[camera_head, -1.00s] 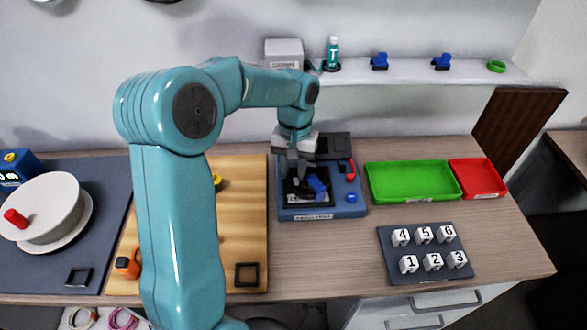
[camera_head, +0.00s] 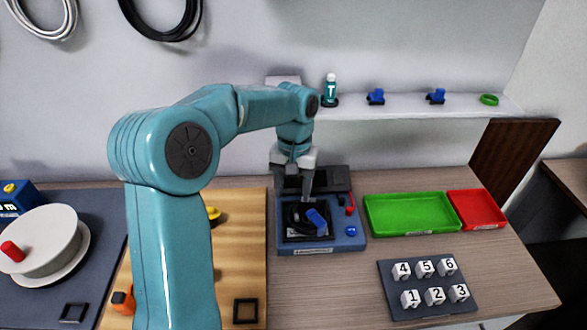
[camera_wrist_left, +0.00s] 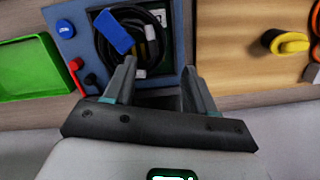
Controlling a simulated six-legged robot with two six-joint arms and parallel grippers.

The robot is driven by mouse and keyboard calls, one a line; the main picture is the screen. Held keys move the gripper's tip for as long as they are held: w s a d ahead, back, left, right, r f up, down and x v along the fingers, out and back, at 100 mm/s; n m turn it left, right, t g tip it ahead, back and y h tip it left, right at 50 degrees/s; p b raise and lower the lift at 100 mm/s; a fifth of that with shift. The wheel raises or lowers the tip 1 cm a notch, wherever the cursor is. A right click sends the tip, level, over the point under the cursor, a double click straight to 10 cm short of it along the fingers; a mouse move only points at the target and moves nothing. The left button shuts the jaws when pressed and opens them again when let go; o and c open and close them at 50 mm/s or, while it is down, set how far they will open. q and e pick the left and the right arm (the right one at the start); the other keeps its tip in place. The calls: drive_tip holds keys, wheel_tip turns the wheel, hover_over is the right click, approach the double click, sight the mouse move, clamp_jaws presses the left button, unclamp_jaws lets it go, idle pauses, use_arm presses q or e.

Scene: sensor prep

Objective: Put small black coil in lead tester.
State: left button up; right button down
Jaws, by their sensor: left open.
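The small black coil (camera_head: 297,219) lies in the square recess of the blue lead tester (camera_head: 345,243). A blue clip or tag (camera_head: 317,222) sits on the coil. In the left wrist view the coil (camera_wrist_left: 107,52) shows in the recess with the blue piece (camera_wrist_left: 113,33) over it and light connector ends at its side. My left gripper (camera_head: 293,192) is open and empty, above the rear part of the tester, apart from the coil. In the left wrist view its two fingers (camera_wrist_left: 160,80) are spread at the tester's edge. My right gripper is not in view.
A green tray (camera_head: 410,232) and a red tray (camera_head: 477,228) stand right of the tester. A numbered block board (camera_head: 425,306) lies in front. A wooden board (camera_head: 250,270) and a white spool (camera_head: 40,240) are at left. A shelf (camera_head: 450,110) runs behind.

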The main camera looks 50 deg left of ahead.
use_arm(q)
wheel_tip(320, 180, up, 7)
drive_tip(key=shift+w+a+r+p, duration=0.15)
drive_tip(key=shift+w+a+p, duration=0.05)
drive_tip(key=shift+w+p, duration=0.15)
idle(0.5)
